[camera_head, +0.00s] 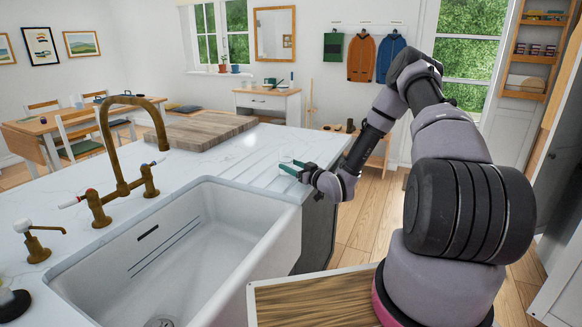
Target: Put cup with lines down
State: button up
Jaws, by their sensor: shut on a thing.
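My gripper (291,168) is low over the right end of the white counter (250,160), by the grooved drain area beside the sink. Its two thin teal fingers point left. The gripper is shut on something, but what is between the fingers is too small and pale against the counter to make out. I cannot pick out a cup with lines in this view, nor tell whether the held thing touches the counter.
The deep white sink (215,222) is in front of the gripper, with a brass tap (125,165) at its left. A wooden board (205,128) lies on the counter behind. Bare counter lies between board and sink. The counter's right edge is close to the gripper.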

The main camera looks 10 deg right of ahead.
jog(key=shift+f, duration=0.15)
jog(key=o, duration=1.4)
